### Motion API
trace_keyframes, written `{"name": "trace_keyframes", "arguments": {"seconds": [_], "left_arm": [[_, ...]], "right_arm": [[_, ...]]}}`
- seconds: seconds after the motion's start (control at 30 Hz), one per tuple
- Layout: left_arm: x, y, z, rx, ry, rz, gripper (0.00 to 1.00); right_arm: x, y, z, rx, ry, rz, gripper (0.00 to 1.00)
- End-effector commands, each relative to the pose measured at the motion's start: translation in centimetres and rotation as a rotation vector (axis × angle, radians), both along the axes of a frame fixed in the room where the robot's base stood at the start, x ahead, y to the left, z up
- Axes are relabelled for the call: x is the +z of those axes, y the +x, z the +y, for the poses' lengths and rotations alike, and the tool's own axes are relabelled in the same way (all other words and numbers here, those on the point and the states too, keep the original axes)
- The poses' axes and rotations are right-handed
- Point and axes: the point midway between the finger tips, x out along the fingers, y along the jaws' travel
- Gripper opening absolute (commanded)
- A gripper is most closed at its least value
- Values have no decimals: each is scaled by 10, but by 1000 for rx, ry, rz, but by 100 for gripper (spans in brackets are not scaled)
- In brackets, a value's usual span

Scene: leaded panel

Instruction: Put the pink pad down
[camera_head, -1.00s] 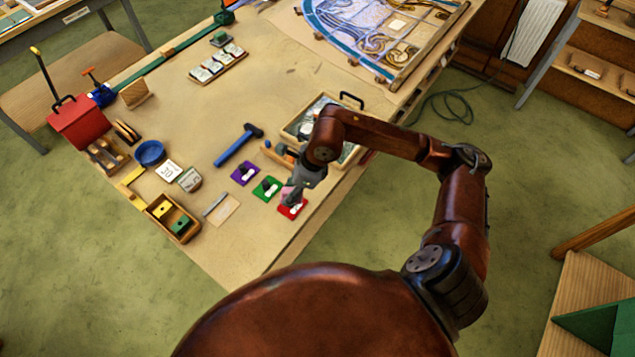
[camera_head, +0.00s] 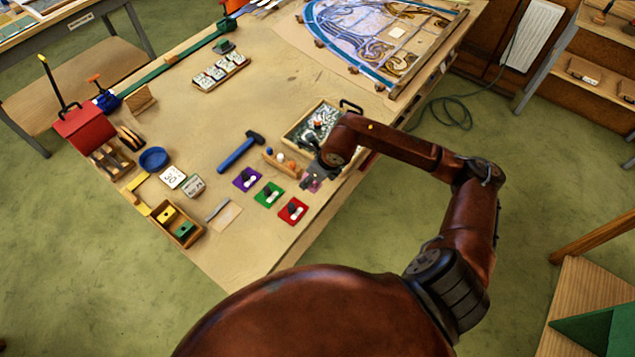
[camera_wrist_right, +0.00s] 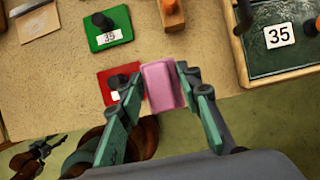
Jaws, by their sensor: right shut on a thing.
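The pink pad (camera_wrist_right: 163,87) is between the fingers of my right gripper (camera_wrist_right: 159,76) in the wrist view, over the table near its edge. In the head view the pad (camera_head: 312,184) is a small pink patch under my right gripper (camera_head: 310,178), partly hidden by it. The gripper is shut on the pad. I cannot tell whether the pad touches the table top. A red card (camera_head: 292,210) with a dark-knobbed piece lies just beside it and also shows in the wrist view (camera_wrist_right: 118,82).
Green (camera_head: 268,194) and purple (camera_head: 246,178) cards lie in a row with the red one. A wooden peg rack (camera_head: 285,165) and an open tray (camera_head: 297,124) stand close behind the gripper. The table (camera_head: 240,250) is bare towards its near corner.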

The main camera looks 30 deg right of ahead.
Motion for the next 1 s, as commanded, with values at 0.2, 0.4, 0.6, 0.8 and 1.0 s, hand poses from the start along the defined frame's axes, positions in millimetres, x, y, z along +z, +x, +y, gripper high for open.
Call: {"name": "trace_keyframes", "arguments": {"seconds": [0.2,0.4,0.6,0.8,1.0], "left_arm": [[6,0,0,0,0,0,40],[7,0,-1,0,0,0,40],[17,1,-1,-1,0,-1,40],[19,1,-1,0,0,-2,40],[17,1,-1,0,0,-1,40]], "right_arm": [[-31,8,-23,-1,1,2,13],[-41,11,-30,1,1,3,13],[-65,12,-34,1,3,5,13],[-78,13,-35,3,1,0,13],[-80,13,-35,3,1,1,13]]}}
